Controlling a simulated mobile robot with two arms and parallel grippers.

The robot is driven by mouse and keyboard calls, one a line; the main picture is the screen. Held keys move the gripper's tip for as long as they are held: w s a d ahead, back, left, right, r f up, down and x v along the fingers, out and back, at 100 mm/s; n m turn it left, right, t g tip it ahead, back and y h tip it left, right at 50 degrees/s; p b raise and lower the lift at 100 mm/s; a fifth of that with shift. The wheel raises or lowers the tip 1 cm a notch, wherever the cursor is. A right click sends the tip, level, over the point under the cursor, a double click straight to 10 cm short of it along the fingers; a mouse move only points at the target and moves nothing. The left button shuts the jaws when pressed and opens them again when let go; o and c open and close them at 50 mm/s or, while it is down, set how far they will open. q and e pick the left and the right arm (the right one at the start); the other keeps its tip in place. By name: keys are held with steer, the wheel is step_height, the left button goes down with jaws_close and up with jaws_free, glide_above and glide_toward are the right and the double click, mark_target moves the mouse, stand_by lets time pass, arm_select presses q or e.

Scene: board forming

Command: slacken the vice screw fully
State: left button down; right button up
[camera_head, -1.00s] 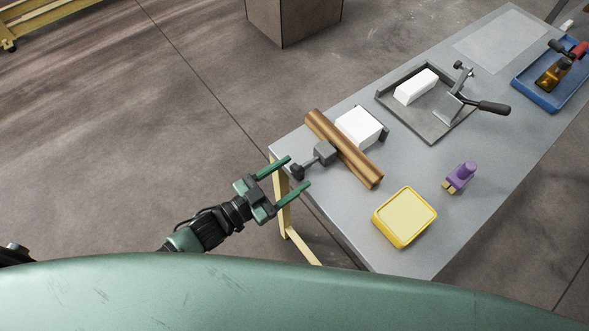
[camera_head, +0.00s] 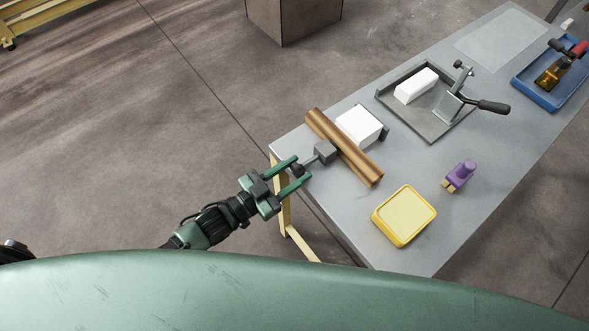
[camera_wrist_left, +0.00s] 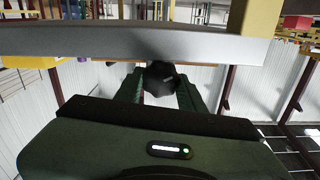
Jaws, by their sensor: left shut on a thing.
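The vice stands at the table's near left edge, with a grey block (camera_head: 325,152) and a screw that ends in a dark knob (camera_head: 298,169). Brown wooden bars (camera_head: 345,148) lie across it, with a white block (camera_head: 359,126) behind. My left gripper (camera_head: 300,170) reaches in from the left and is shut on the dark knob, one green finger on each side. In the left wrist view the knob (camera_wrist_left: 160,78) sits between the two fingers, just under the table edge. The screw's thread is mostly hidden. My right gripper is not in view.
A yellow box (camera_head: 404,215) and a purple-handled tool (camera_head: 460,176) lie on the grey table (camera_head: 420,165). Floor left of the table is clear.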

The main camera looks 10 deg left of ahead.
arm_select(q)
steer(key=n, duration=0.2)
steer(key=shift+a+n, duration=0.1)
steer(key=shift+n, duration=0.3)
steer(key=shift+n+p, duration=0.3)
steer(key=shift+n, duration=1.4)
steer(key=shift+w, duration=0.1)
steer(key=c, duration=0.9)
jaws_free()
steer(key=shift+o, duration=0.2)
steer(key=shift+f, duration=0.1)
